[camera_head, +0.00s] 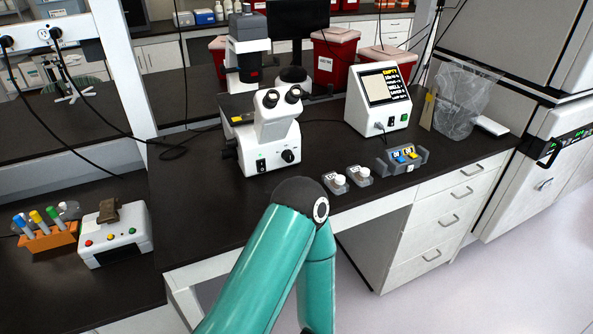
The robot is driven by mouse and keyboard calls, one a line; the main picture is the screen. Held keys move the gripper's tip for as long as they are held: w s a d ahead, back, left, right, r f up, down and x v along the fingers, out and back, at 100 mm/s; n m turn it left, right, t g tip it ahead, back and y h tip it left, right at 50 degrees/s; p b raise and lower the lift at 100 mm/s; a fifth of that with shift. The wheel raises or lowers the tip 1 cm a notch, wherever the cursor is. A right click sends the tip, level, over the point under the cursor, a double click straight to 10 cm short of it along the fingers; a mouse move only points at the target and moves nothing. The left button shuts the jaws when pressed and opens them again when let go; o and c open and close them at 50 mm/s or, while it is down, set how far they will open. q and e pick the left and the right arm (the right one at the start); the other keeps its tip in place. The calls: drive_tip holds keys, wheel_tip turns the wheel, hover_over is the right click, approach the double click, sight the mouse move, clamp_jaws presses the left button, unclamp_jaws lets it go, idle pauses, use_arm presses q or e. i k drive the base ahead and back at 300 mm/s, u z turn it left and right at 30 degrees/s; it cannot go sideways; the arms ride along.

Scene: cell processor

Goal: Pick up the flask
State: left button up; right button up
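A small clear rounded vessel, perhaps the flask (68,210), stands at the far left behind the orange tube rack (48,239) and is partly hidden. Two small white-capped containers, a left one (338,181) and a right one (364,172), sit in grey holders near the bench's front edge. I cannot tell which of these is the flask. A teal arm link of mine rises in the lower middle and bends back down in front of the bench. Neither of my grippers is in view.
A microscope (268,135) stands mid-bench, with a white screen device (380,100) to its right. A grey holder with blue and yellow pieces (404,158) is near the front edge. A white button box (115,235) sits left. The dark bench top (195,215) is clear left of my arm.

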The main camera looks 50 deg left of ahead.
sight(336, 183)
drive_tip(key=u, duration=0.25)
drive_tip(key=i, duration=0.65)
drive_tip(key=u, duration=0.35)
drive_tip(key=k, duration=0.9)
drive_tip(key=u, duration=0.15)
drive_tip(key=i, duration=0.7)
drive_tip(key=u, duration=0.05)
